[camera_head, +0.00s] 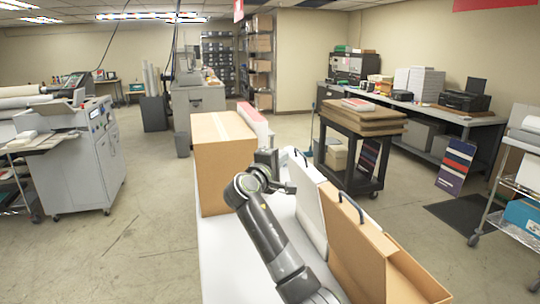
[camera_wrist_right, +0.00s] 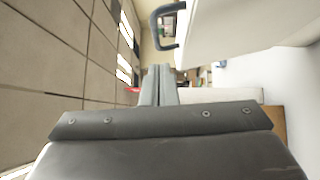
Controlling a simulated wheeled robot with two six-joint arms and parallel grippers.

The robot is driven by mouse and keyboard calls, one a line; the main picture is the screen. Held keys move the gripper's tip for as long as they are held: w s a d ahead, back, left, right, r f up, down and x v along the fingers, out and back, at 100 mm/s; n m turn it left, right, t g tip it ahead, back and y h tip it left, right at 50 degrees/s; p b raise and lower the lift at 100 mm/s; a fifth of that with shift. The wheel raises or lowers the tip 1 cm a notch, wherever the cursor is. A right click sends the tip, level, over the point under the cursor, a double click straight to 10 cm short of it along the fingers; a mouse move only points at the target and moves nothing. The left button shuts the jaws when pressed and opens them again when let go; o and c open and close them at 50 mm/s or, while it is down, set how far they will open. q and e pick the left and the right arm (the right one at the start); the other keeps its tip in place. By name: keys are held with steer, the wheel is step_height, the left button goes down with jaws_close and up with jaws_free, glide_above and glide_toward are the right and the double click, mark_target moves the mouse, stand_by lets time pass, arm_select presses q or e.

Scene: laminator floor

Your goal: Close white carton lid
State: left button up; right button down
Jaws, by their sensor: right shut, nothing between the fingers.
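The white carton (camera_head: 311,212) stands upright on the white table, with a dark handle (camera_head: 301,157) on its top edge. I cannot tell from here how far its lid stands open. My right gripper (camera_head: 289,188) is shut and empty, just left of the carton's upper part; I cannot tell whether it touches. In the right wrist view the shut fingers (camera_wrist_right: 157,85) point away from the camera. A white panel (camera_wrist_right: 235,30) with a grey handle (camera_wrist_right: 166,25) fills the upper right there. My left gripper is not in view.
A brown carton (camera_head: 350,245) with a black handle stands right of the white one. A tall brown box (camera_head: 222,170) and a red-and-white box (camera_head: 254,122) stand on the table (camera_head: 225,270). A dark cart (camera_head: 350,165) with stacked boards is behind, right. Open floor lies left.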

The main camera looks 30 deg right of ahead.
steer(key=shift+s+d+r+p, duration=0.15)
steer(key=shift+s+d+p, duration=0.1)
steer(key=shift+d, duration=0.15)
steer(key=shift+s+d+r+p, duration=0.1)
steer(key=shift+d+p, duration=0.1)
steer(key=shift+d, duration=0.2)
steer(key=shift+d+f, duration=0.1)
steer(key=shift+d, duration=0.3)
